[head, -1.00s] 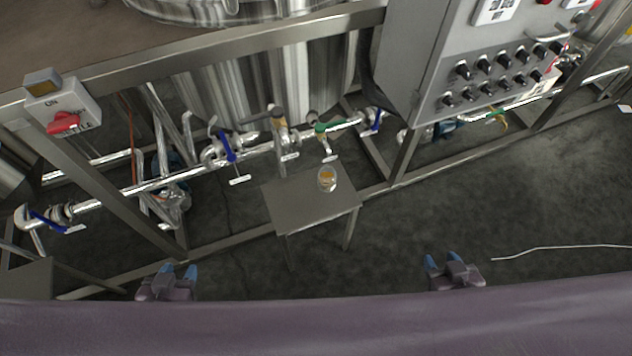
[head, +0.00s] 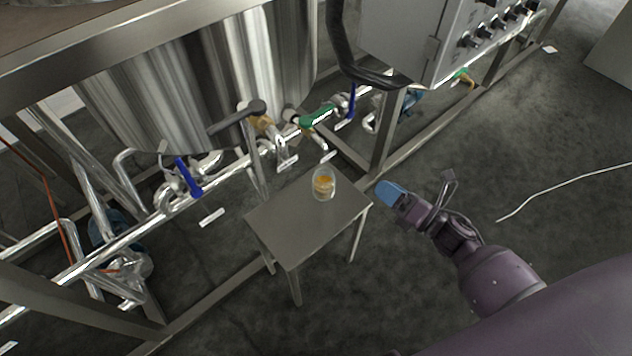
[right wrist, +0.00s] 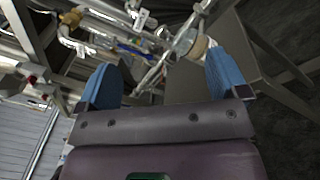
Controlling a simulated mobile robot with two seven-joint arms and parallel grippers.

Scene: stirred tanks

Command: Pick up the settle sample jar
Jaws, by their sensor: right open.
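The settle sample jar (head: 323,184), a small clear jar with amber contents, stands upright on a small grey metal table (head: 290,232) near its back edge. My right gripper (head: 390,193) is just right of the table's right corner, apart from the jar. In the right wrist view its two blue fingertips (right wrist: 163,78) are spread wide with nothing between them. A round tan and clear shape, seemingly the jar (right wrist: 196,46), shows beyond them, close to the right finger. My left gripper is out of the head view.
Pipes with a blue-handled valve (head: 188,177) and a green-handled valve (head: 319,115) run behind the table, below a steel tank (head: 205,80). A grey control cabinet (head: 395,40) hangs above right.

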